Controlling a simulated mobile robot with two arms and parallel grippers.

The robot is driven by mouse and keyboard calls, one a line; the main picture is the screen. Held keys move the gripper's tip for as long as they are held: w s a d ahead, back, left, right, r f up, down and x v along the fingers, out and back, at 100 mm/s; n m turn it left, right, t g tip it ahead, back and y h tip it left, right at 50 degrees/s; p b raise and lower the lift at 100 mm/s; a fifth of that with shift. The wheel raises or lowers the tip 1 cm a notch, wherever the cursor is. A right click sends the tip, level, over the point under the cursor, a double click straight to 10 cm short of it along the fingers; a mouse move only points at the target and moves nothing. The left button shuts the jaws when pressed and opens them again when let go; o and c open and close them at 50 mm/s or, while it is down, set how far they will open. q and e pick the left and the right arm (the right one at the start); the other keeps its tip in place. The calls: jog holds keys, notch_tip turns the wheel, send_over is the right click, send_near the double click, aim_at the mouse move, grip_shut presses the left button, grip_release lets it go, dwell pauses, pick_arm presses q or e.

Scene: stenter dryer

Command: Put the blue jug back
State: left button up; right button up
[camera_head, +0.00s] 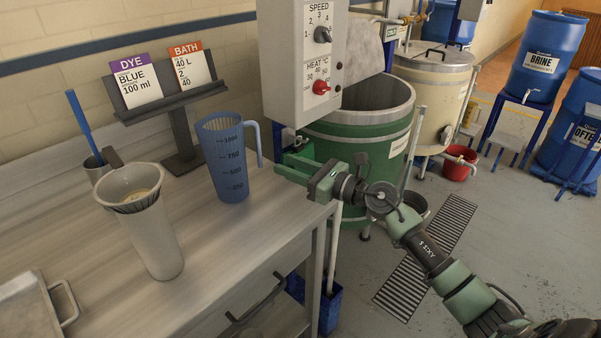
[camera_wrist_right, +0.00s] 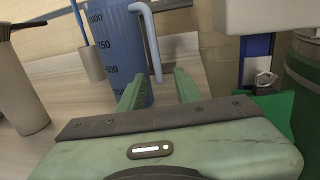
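The blue jug (camera_head: 228,165), translucent with dark volume marks, stands upright on the metal worktop (camera_head: 245,240). Its handle (camera_head: 257,145) points right, toward my right gripper. My right gripper (camera_head: 284,160) is open and empty just right of the handle at the worktop's edge. In the right wrist view the jug (camera_wrist_right: 118,45) is ahead, and its handle (camera_wrist_right: 150,45) lines up with the gap between the two green fingers (camera_wrist_right: 158,88). The fingers look apart from the handle. My left gripper is out of view.
Behind are a card stand (camera_head: 180,125) and a cup with a blue rod (camera_head: 97,165). A control box (camera_head: 300,70) and green vat (camera_head: 370,130) are beyond my gripper. A metal tray (camera_head: 30,315) is front left.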

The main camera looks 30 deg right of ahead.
jog(key=shift+v, duration=1.6)
